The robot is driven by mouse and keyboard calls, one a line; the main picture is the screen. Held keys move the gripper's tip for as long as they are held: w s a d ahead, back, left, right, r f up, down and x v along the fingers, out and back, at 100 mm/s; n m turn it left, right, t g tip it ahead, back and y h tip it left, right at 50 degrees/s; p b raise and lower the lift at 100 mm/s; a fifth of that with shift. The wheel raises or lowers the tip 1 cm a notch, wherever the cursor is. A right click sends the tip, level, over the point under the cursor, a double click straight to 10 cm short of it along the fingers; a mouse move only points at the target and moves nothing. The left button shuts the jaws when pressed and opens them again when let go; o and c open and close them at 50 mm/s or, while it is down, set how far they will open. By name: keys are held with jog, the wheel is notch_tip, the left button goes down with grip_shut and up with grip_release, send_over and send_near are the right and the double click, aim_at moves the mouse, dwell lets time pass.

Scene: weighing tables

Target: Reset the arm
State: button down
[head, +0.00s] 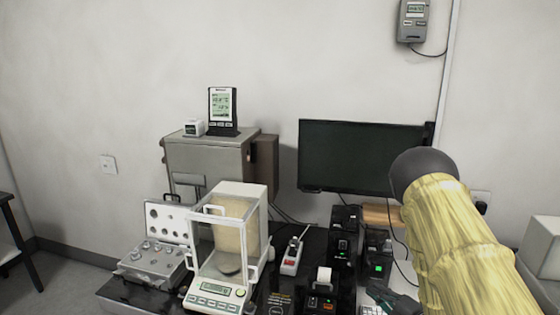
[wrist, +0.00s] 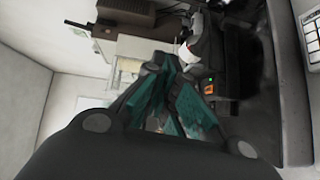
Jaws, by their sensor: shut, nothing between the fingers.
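My arm, in a yellow sleeve with a dark rounded joint, rises on the right of the head view. My gripper (head: 392,298) shows small and dark at the bottom edge there, low in front of the black devices at the right end of the table. Its lower part is partly cut off or hidden by the arm. In the wrist view the teal-and-black fingers of my gripper (wrist: 172,100) fill the middle. They are shut with nothing between them.
A glass-sided balance (head: 228,240), an open weight case (head: 155,245), a power strip (head: 293,252) and a label printer (head: 322,290) crowd the dark table. A monitor (head: 350,157) stands behind, beside a grey box (head: 207,160).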

jog(key=s+a+f+m+g+h+b, duration=0.1)
jog(key=s+f+m+g+h+b, duration=0.2)
jog(key=s+f+m, duration=0.7)
jog(key=s+a+f+m+g+h+b, duration=0.15)
jog(key=s+f+m+g+h, duration=0.35)
jog(key=f, duration=0.9)
jog(key=s+a+f+m+g+b, duration=0.1)
jog(key=s+f+m+g, duration=0.1)
jog(key=s, duration=0.8)
jog(key=s+a+f+m+g+b, duration=0.2)
jog(key=s+f+m, duration=0.1)
jog(key=s, duration=0.7)
jog(key=s+a+f+m+g+b, duration=0.1)
jog(key=s+f+m+g+b, duration=0.1)
jog(key=s, duration=0.8)
notch_tip(320, 180, down, 2)
jog(key=shift+a+f+m+g+h, duration=0.2)
jog(key=shift+a+m+g+h, duration=0.15)
jog(key=shift+m, duration=0.45)
